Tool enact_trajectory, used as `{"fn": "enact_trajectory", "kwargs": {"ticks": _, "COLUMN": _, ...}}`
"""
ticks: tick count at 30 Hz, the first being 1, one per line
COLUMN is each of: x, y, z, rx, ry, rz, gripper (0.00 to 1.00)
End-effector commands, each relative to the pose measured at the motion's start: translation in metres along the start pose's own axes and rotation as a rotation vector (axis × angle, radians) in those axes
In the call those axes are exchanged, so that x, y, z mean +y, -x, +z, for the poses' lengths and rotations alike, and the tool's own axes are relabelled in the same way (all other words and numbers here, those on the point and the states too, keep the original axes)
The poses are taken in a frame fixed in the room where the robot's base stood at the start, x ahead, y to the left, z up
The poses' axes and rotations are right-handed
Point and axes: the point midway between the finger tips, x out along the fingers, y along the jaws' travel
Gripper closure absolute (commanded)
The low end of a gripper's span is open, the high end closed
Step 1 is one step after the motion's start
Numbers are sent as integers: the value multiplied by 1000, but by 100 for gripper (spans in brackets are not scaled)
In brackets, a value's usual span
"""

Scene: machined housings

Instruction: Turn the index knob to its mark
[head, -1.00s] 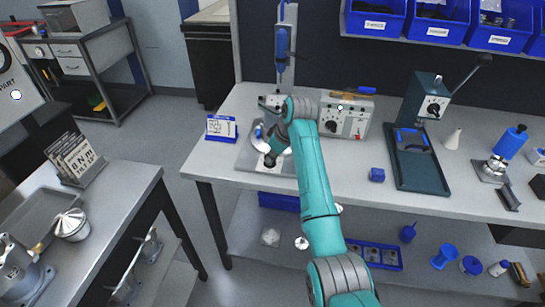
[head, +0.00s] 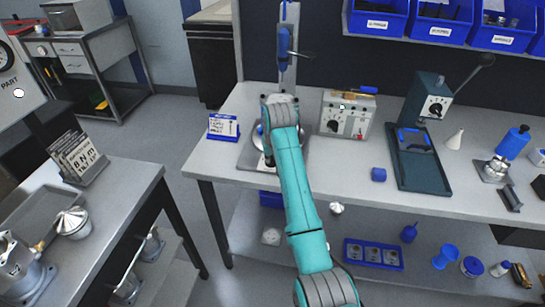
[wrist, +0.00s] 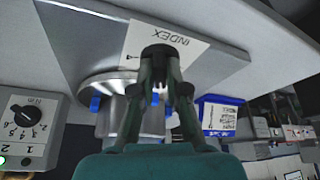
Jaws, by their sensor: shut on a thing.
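The index fixture (head: 249,158) stands at the left end of the bench in the head view, mostly covered by my arm. In the wrist view a white label (wrist: 192,42) reads INDEX, upside down, with a digit beside it. A dark rounded index knob (wrist: 163,52) stands in front of the label. My gripper (wrist: 158,80) is shut on it, one finger on each side. A round metal disc (wrist: 100,88) with blue jaws lies behind the fingers. The knob's pointer and its mark cannot be made out. In the head view my arm hides the gripper and knob.
A grey control box (head: 361,104) with a dial stands right of the fixture; it also shows in the wrist view (wrist: 40,150). A blue-framed card (head: 223,127) stands to the left.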

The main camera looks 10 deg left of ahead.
Motion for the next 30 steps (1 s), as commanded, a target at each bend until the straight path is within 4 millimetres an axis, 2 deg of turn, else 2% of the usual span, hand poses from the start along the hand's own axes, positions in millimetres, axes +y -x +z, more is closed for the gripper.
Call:
{"fn": "enact_trajectory", "kwargs": {"ticks": 17, "x": 0, "y": 0, "z": 0, "rx": -1, "ry": -31, "rz": 13, "gripper": 100}}
{"fn": "enact_trajectory", "kwargs": {"ticks": 18, "x": 0, "y": 0, "z": 0, "rx": -1, "ry": -31, "rz": 13, "gripper": 79}}
{"fn": "enact_trajectory", "kwargs": {"ticks": 20, "x": 0, "y": 0, "z": 0, "rx": -1, "ry": -30, "rz": 13, "gripper": 64}}
{"fn": "enact_trajectory", "kwargs": {"ticks": 21, "x": 0, "y": 0, "z": 0, "rx": -1, "ry": -30, "rz": 13, "gripper": 61}}
{"fn": "enact_trajectory", "kwargs": {"ticks": 30, "x": 0, "y": 1, "z": 0, "rx": 0, "ry": -30, "rz": 13, "gripper": 61}}
